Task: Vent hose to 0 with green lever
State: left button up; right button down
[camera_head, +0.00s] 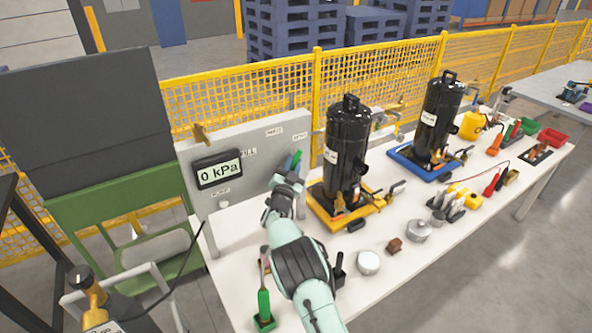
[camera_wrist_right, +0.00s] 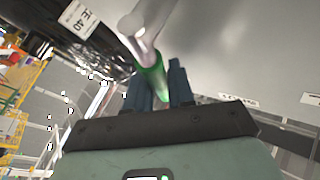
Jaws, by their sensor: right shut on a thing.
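The grey panel (camera_head: 240,150) stands at the back left of the white table. Its black gauge (camera_head: 219,169) reads "0 kPa". My right gripper (camera_head: 294,160) is at the panel's right side, shut on the green lever (camera_head: 288,163). In the right wrist view, the green lever (camera_wrist_right: 152,78) runs between the dark fingers (camera_wrist_right: 160,88) from a pale metal stem. The lever's base is mostly hidden in the head view. My left gripper is not in view.
A black compressor (camera_head: 346,150) on a yellow base (camera_head: 328,214) stands just right of the gripper. A second compressor (camera_head: 438,118) stands farther right. A green-handled tool (camera_head: 264,300), a round metal cap (camera_head: 368,262) and a lidded pot (camera_head: 417,231) stand near the front.

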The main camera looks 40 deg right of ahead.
jog(key=a+n+t+b, duration=0.2)
jog(key=n+b, duration=0.1)
jog(key=r+n+t+b, duration=0.1)
jog(key=n+t+b, duration=0.1)
jog(key=shift+a+h, duration=0.3)
jog(key=shift+a, duration=0.1)
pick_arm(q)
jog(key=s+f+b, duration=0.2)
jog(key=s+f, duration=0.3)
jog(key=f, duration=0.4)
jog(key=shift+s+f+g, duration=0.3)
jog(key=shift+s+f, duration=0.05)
pick_arm(e)
jog(key=shift+w+a+r+n+t, duration=0.15)
jog(key=shift+a+n+t, duration=0.1)
jog(key=shift+n+t, duration=0.35)
jog(key=shift+a+r+n+t, duration=0.1)
jog(key=shift+a+n+t, duration=0.15)
jog(key=shift+n+t, duration=0.35)
jog(key=c, duration=1.3)
grip_release()
jog(key=shift+c, duration=0.2)
jog(key=shift+w, duration=0.1)
pick_arm(q)
jog(key=shift+b, duration=0.3)
pick_arm(e)
jog(key=shift+f, duration=0.15)
